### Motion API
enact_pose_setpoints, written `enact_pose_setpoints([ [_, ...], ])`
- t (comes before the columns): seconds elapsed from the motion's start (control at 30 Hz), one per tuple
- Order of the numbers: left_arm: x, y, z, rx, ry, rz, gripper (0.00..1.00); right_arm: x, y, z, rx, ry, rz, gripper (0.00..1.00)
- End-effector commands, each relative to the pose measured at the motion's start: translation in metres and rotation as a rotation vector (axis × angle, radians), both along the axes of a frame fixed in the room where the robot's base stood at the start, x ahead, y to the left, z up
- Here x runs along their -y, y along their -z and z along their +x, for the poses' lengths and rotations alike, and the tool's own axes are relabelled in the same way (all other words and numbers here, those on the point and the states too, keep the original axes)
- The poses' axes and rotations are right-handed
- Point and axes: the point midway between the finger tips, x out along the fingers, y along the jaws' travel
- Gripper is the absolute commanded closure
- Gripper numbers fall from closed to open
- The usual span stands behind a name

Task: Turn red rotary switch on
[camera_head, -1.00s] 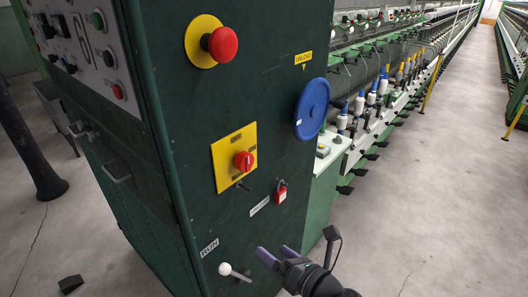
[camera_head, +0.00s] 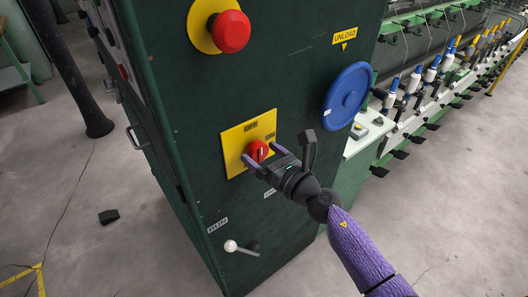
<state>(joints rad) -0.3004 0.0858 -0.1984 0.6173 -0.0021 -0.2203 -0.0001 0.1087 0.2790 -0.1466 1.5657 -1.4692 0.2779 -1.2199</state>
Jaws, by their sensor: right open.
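The red rotary switch (camera_head: 257,150) sits on a yellow plate (camera_head: 234,138) on the dark green cabinet front. A pale line runs upright across its knob. My right gripper (camera_head: 262,157) is open in front of the switch, one finger below left of the knob and the other at its upper right. I cannot tell whether the fingers touch the knob. The gripper hides the lower right of the plate. My left gripper is not in view.
A red emergency button (camera_head: 229,31) sticks out above the switch. A blue handwheel (camera_head: 348,96) is to the right. A white-knobbed lever (camera_head: 231,246) is below. The padlock area is hidden behind my gripper. Spinning frames run along the right, with open floor beside them.

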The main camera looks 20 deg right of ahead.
Motion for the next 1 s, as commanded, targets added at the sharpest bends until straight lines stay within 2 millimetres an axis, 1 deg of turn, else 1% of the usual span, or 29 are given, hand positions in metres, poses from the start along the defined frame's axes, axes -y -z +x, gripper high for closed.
enact_pose_setpoints([
  [0.23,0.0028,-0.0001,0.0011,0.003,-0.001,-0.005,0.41,-0.0009,0.0002,0.0014,0.0,0.0,0.001,0.0],
  [0.27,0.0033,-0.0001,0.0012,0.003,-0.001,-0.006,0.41,-0.0009,0.0002,0.0014,0.0,0.0,0.001,0.04],
  [0.3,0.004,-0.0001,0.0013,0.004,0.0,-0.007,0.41,-0.0008,0.0002,0.0013,0.0,0.0,0.001,0.13],
  [0.37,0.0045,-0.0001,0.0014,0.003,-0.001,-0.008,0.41,-0.0007,0.0001,0.0013,0.0,0.0,0.001,0.25],
  [0.4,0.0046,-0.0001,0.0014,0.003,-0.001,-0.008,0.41,-0.0007,0.0001,0.0012,0.0,0.0,0.001,0.34],
  [0.47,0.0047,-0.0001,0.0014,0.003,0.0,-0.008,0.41,-0.0007,0.0001,0.0012,0.0,0.0,0.001,0.47],
  [0.5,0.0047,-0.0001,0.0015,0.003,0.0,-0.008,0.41,-0.0007,0.0001,0.0012,0.0,0.0,0.001,0.55],
  [0.57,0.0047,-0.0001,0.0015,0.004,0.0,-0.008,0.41,-0.0006,0.0001,0.0011,0.0,0.0,0.001,0.68],
  [0.6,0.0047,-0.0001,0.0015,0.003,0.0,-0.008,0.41,-0.0006,0.0001,0.0011,0.0,0.0,0.001,0.76],
  [0.67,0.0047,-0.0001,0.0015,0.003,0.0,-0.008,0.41,-0.0006,0.0001,0.0011,0.0,0.0,0.001,0.89],
  [0.87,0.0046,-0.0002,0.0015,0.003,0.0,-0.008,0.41,-0.0006,0.0002,0.001,-0.006,-0.001,0.014,0.9],
  [1.0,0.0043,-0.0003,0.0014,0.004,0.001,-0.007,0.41,-0.0003,0.0003,0.0012,-0.021,-0.001,0.056,0.9],
])
